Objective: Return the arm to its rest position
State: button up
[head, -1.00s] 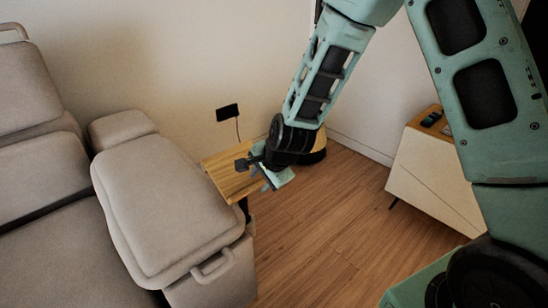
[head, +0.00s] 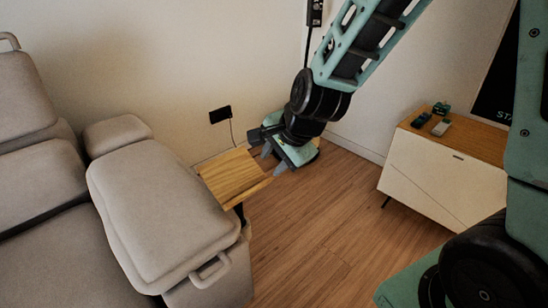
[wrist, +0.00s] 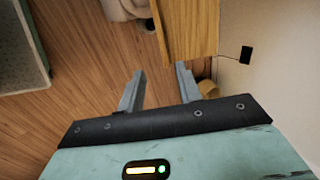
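My gripper (head: 274,158) is in the air beside the right end of the small wooden side table in the head view. In the wrist view my gripper (wrist: 157,85) shows two grey fingers set well apart with nothing between them. The bare wooden table top (head: 228,172) shows in the head view, and its edge runs close past the fingers in the wrist view (wrist: 190,28).
A grey sofa (head: 160,205) stands at the left, its arm close to the side table. A white cabinet (head: 440,170) with a wooden top and small items stands at the right. A black wall plate (head: 220,114) with a cord is behind the table. Wood floor (head: 310,230) is clear between.

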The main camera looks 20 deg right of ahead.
dwell(0.3)
jog(key=s+a+r+n+g+y, duration=0.1)
jog(key=s+a+r+n+g, duration=0.15)
jog(key=s+a+n, duration=0.7)
jog(key=s+d+r+n+g+h, duration=0.1)
jog(key=s+r+n+g+h, duration=0.15)
jog(key=s+n, duration=1.1)
notch_tip(320, 180, up, 15)
jog(key=m+p, duration=0.1)
jog(key=p, duration=1.6)
jog(key=shift+g, duration=0.4)
